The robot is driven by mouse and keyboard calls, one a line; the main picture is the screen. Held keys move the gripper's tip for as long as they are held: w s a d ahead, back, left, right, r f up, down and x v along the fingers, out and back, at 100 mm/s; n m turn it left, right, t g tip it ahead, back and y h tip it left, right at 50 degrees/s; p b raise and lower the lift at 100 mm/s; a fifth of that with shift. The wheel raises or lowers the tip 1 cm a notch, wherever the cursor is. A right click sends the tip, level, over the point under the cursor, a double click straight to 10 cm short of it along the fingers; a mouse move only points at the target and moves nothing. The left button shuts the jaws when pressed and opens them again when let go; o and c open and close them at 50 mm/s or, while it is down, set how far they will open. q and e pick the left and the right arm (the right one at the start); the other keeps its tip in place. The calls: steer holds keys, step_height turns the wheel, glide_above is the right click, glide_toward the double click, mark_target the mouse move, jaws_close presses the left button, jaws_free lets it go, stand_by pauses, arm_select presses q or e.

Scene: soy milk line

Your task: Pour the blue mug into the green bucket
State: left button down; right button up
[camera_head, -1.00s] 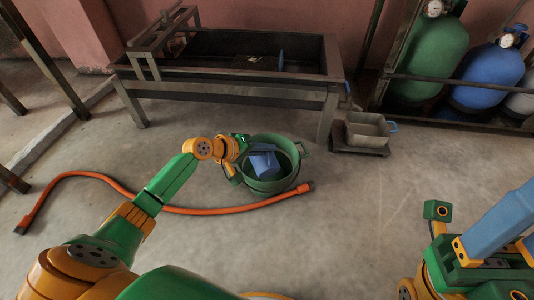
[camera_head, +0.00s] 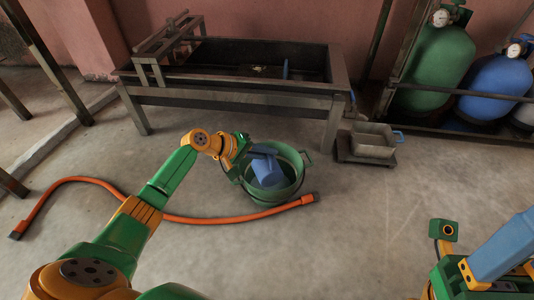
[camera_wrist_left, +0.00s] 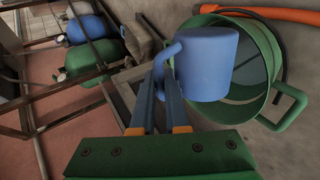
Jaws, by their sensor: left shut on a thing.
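The blue mug (camera_head: 267,170) is tilted over the green bucket (camera_head: 290,190), which stands on the floor. My left gripper (camera_head: 247,157) is shut on the mug's handle at the bucket's left side. In the left wrist view the mug (camera_wrist_left: 208,62) hangs off the tips of my left gripper (camera_wrist_left: 168,75), in front of the bucket's opening (camera_wrist_left: 265,45). The mug's inside and any liquid are hidden. My right gripper (camera_head: 505,247) is partly in view at the lower right, away from the bucket; its fingertips are cut off.
An orange hose (camera_head: 90,181) curves along the floor and passes close in front of the bucket. A dark metal trough (camera_head: 235,103) stands behind. A grey pan (camera_head: 374,138) sits on a low base to the right, near gas cylinders (camera_head: 440,65).

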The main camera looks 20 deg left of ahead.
arm_select(q)
steer(key=shift+w+a+n+g+h+b, duration=0.4)
steer(key=shift+w+a+n+h+b, duration=0.25)
steer(key=shift+b, duration=1.3)
steer(key=shift+w+a+r+n+b, duration=0.1)
steer(key=shift+w+a+n+b, duration=0.25)
steer(key=shift+b, duration=1.05)
steer(key=shift+w+a+r+g, duration=0.1)
steer(key=shift+a+r+g, duration=0.05)
steer(key=shift+g, duration=0.15)
steer(key=shift+b, duration=0.3)
steer(key=shift+w+a+h+b, duration=0.1)
steer(key=shift+h+b, duration=0.15)
steer(key=shift+b, duration=0.2)
